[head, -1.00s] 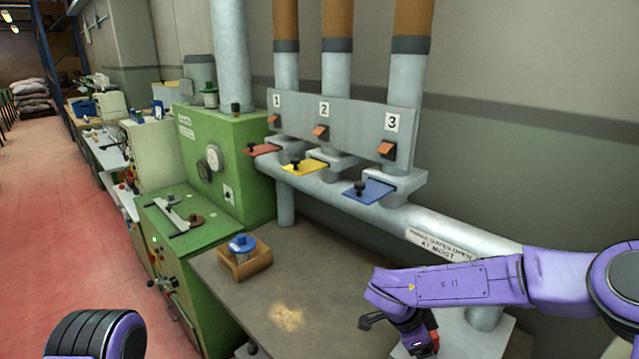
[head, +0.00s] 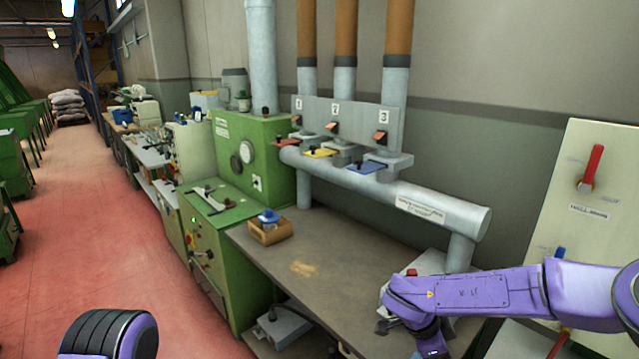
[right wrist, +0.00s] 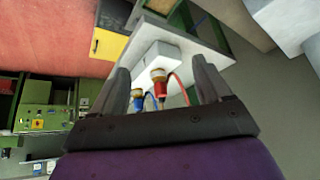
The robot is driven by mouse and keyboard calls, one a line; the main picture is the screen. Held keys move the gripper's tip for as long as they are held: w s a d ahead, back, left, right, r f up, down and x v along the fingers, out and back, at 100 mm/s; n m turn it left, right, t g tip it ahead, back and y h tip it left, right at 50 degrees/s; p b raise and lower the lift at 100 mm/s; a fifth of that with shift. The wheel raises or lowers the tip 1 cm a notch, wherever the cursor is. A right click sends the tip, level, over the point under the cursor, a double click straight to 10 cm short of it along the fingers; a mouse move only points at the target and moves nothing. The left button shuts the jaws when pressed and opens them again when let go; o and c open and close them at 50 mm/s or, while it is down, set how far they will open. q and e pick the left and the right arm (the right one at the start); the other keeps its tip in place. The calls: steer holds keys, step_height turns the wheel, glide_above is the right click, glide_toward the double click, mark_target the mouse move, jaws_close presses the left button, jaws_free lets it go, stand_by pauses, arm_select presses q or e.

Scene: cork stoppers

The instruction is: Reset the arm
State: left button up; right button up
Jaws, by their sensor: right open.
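My right arm, purple, reaches in from the right in the head view and bends down at its wrist over the bench's near right end. My right gripper (right wrist: 163,82) shows in the right wrist view with its two dark fingers wide apart. Nothing is held between them. Beyond the fingers are a red-topped fitting (right wrist: 159,84) with a red hose and a blue one (right wrist: 138,97) with a blue hose, on a pale block. A black and purple part of mine shows at the lower left of the head view; my left gripper is out of sight.
The workbench (head: 335,275) holds a wooden box (head: 270,234) with a blue-lidded jar. Behind are a green machine (head: 255,160) and a grey pipe (head: 370,185) with red, yellow and blue slide plates. A panel (head: 580,240) with a red lever stands right. Red floor lies open left.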

steer(key=w+f+t+h, duration=0.1)
steer(key=w+f+t, duration=0.2)
steer(key=f+t, duration=0.1)
steer(key=s+f+n+t+y+b, duration=0.1)
steer(key=s+f+n+t+b, duration=0.2)
steer(key=f, duration=0.5)
steer(key=s+f+n+y+b, duration=0.1)
steer(key=s+f+n+b, duration=0.2)
steer(key=s+f, duration=0.4)
arm_select(q)
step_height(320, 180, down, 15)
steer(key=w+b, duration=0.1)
steer(key=b, duration=0.7)
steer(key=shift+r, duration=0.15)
arm_select(e)
steer(key=s+d+f+n+g+y, duration=0.1)
steer(key=s+d+f+n, duration=0.1)
steer(key=s+f, duration=0.6)
steer(key=s+d+f+n+g, duration=0.2)
steer(key=s+f+n, duration=0.2)
steer(key=s+f, duration=0.5)
steer(key=s, duration=0.5)
steer(key=shift+d+f+g+y, duration=0.25)
steer(key=shift+f+g+y, duration=0.05)
steer(key=shift+y, duration=0.1)
steer(key=shift+s, duration=0.1)
